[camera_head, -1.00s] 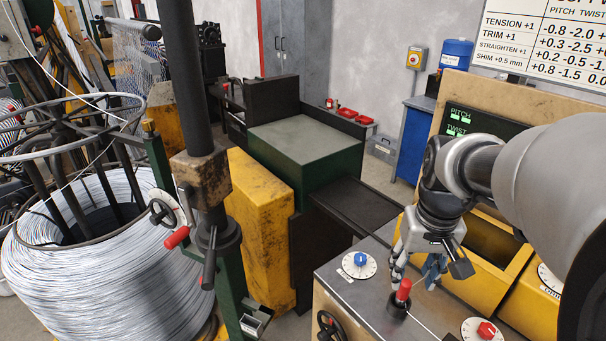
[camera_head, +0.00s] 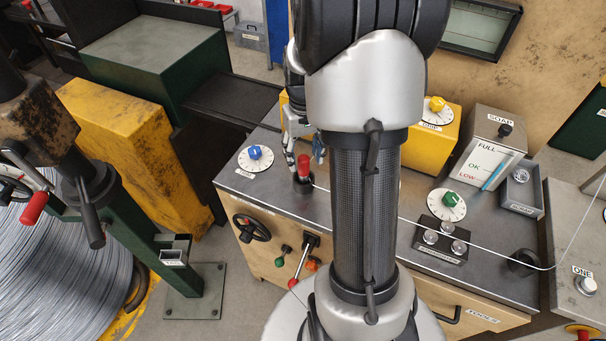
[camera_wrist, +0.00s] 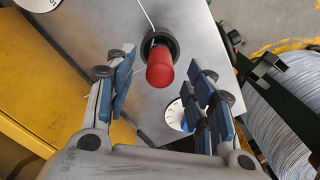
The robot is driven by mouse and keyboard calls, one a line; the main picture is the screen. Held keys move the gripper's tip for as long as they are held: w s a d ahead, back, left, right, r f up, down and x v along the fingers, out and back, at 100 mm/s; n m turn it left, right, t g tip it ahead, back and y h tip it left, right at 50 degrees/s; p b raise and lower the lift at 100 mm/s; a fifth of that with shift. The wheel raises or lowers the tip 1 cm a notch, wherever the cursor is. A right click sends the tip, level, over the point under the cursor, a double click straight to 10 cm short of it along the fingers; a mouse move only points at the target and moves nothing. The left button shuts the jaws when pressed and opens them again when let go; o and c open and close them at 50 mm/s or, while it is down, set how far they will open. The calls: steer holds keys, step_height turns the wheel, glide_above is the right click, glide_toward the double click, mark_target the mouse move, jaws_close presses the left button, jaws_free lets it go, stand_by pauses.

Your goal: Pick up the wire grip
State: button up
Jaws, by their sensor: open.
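The wire grip, which I take to be the red-handled piece (camera_head: 304,167), stands upright in a dark round holder (camera_head: 303,184) on the grey bench top. In the wrist view its red handle (camera_wrist: 160,70) points toward the camera, and a thin wire runs to the holder (camera_wrist: 150,42). My gripper (camera_head: 304,148) is just above and behind it in the head view, partly hidden by my arm. In the wrist view its blue-padded fingers (camera_wrist: 162,84) are open, one on each side of the handle, with visible gaps and nothing held.
A blue-knob dial (camera_head: 254,153) lies left of the holder. A yellow box (camera_head: 437,128) stands behind. A large wire coil (camera_head: 60,270) is at far left.

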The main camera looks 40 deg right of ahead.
mark_target(304, 169)
steer(key=shift+w+f+b, duration=0.1)
steer(key=shift+f+b, duration=1.15)
steer(key=shift+f, duration=1.95)
steer(key=shift+r, duration=0.1)
jaws_close()
